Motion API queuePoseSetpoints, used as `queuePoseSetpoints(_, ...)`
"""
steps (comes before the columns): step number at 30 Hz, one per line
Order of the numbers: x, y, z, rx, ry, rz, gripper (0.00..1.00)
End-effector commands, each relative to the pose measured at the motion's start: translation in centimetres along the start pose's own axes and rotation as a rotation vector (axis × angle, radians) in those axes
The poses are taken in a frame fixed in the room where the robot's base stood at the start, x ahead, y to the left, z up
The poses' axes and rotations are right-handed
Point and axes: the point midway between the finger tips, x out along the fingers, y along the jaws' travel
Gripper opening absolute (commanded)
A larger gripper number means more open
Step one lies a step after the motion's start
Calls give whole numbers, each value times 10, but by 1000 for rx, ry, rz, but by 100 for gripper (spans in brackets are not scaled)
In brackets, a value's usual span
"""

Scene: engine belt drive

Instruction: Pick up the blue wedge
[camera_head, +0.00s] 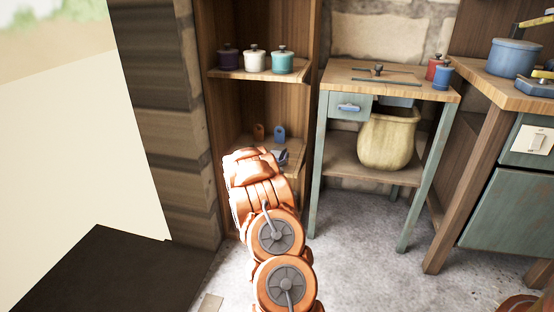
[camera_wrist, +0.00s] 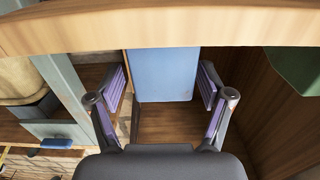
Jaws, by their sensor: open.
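In the wrist view a flat pale-blue face (camera_wrist: 162,75), which looks like the blue wedge, shows between my fingers and a little beyond their tips. Its far end meets a wooden edge at the top of the picture. My gripper (camera_wrist: 163,82) is open, with a purple-padded finger on each side of the blue piece and visible gaps. I cannot tell the piece's full shape. In the head view my orange arm reaches to the lower shelf of the wooden cabinet and hides most of that spot. A small blue-and-dark shape (camera_head: 282,157) shows there, too small to tell apart.
An orange tag (camera_head: 259,132) and a blue tag (camera_head: 280,132) stand at the back of the lower shelf. Three lidded pots, the middle one white (camera_head: 255,59), sit above. A teal-legged table (camera_head: 345,76) stands to the right. A dark green thing (camera_wrist: 296,66) is near my gripper.

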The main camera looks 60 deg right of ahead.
Motion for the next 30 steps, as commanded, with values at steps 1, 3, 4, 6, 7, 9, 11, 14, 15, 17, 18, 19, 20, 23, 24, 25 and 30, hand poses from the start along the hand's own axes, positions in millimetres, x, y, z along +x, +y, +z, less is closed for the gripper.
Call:
queuePoseSetpoints(1,5,0,4,1,-1,2,79)
queuePoseSetpoints(3,12,-3,3,1,0,0,79)
queuePoseSetpoints(4,15,-3,2,1,2,0,79)
queuePoseSetpoints(6,22,-2,1,2,3,2,79)
queuePoseSetpoints(7,24,-2,1,2,2,2,79)
queuePoseSetpoints(9,28,-2,2,0,-2,1,79)
queuePoseSetpoints(11,31,-2,2,0,-3,0,79)
queuePoseSetpoints(14,34,-2,1,0,-3,1,79)
queuePoseSetpoints(15,34,-2,1,0,-2,0,79)
queuePoseSetpoints(17,34,-3,1,0,-2,0,79)
queuePoseSetpoints(18,34,-3,1,0,-2,0,79)
queuePoseSetpoints(19,34,-3,1,0,-3,0,79)
queuePoseSetpoints(20,34,-3,1,0,-2,0,79)
queuePoseSetpoints(23,34,-3,1,0,-2,0,72)
queuePoseSetpoints(24,34,-3,1,0,-3,0,68)
queuePoseSetpoints(25,34,-3,1,0,-2,0,65)
queuePoseSetpoints(30,34,-3,1,0,-3,0,47)
